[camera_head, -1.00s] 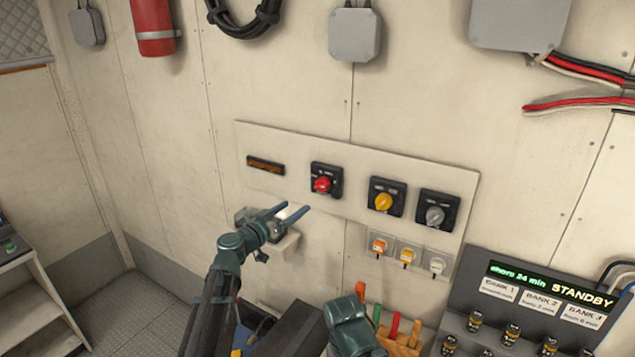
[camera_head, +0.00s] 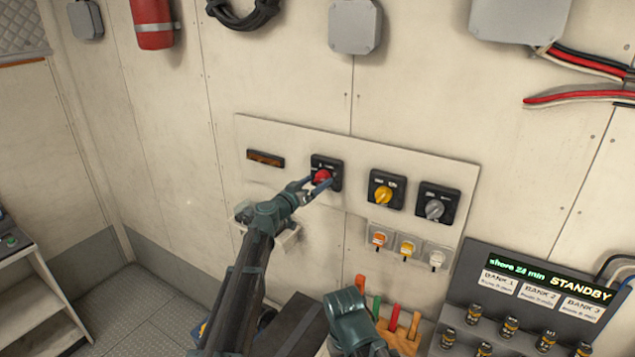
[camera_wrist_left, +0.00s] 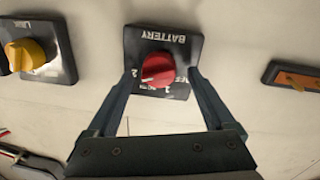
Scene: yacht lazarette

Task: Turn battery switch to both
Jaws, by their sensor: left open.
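The battery switch is a red knob (camera_head: 322,176) on a black square plate (camera_head: 335,164), mounted on the pale wall panel. In the left wrist view the red knob (camera_wrist_left: 158,69) sits on a plate marked BATTERY (camera_wrist_left: 185,48), which appears upside down. My left gripper (camera_head: 318,187) is open, with its fingers reaching to either side of the knob. In the left wrist view the left gripper (camera_wrist_left: 160,80) has one finger on each side of the knob, with gaps visible. My right gripper is not clearly visible; only part of my right arm shows at the bottom.
A yellow knob (camera_head: 383,195) and a grey knob (camera_head: 435,209) sit to the right on the same panel (camera_head: 300,145). Small covered switches (camera_head: 407,247) are below them. A display console (camera_head: 540,290) stands at lower right. Coloured-handled tools (camera_head: 390,320) stand below the panel.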

